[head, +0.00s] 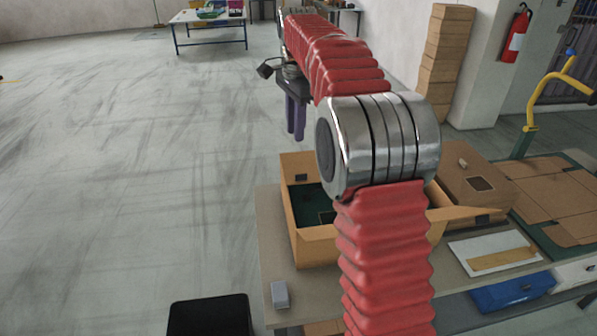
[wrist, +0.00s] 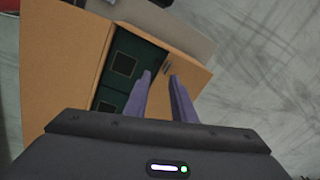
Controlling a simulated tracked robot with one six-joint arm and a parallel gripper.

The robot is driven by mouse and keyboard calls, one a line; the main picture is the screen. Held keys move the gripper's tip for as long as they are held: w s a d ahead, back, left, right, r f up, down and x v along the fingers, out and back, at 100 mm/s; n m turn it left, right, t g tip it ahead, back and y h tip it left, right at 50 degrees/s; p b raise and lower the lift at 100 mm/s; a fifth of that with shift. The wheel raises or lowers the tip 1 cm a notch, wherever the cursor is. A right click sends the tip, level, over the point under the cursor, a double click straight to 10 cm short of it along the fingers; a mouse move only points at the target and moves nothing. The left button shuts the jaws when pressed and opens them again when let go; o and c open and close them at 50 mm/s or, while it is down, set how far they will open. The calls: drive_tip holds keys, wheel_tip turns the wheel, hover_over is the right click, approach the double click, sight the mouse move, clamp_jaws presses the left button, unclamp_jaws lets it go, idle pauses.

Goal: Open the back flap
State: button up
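An open cardboard box (head: 316,247) stands on the table, with a dark green inside. A flap (head: 462,214) with a dark patch sticks out to its right. At its far side a cardboard panel (head: 298,163) with a dark patch stands up; I cannot tell whether this is the back flap. My arm hides part of the box. My gripper (head: 295,118) is above the far side of the box, fingers pointing down.
A small grey block (head: 280,294) lies at the front left. A black bin (head: 210,316) stands on the floor. Floor to the left is clear.

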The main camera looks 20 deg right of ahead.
drive_tip(key=w+d+f+m+g, duration=0.1)
drive_tip(key=w+d+f+m, duration=0.2)
drive_tip(key=w+f+m, duration=0.1)
drive_tip(key=shift+w+d+f, duration=0.4)
drive_tip(key=shift+w+f, duration=0.35)
drive_tip(key=shift+f, duration=0.1)
approach(301, 170)
drive_tip(key=s+f, duration=0.1)
drive_tip(key=f, duration=0.1)
drive_tip(key=s+a+f, duration=0.1)
drive_tip(key=s+f, duration=0.1)
drive_tip(key=s+a+f, duration=0.1)
drive_tip(key=s+f, duration=0.1)
drive_tip(key=shift+f, duration=0.1)
drive_tip(key=shift+c, duration=0.2)
clamp_jaws()
idle(0.9)
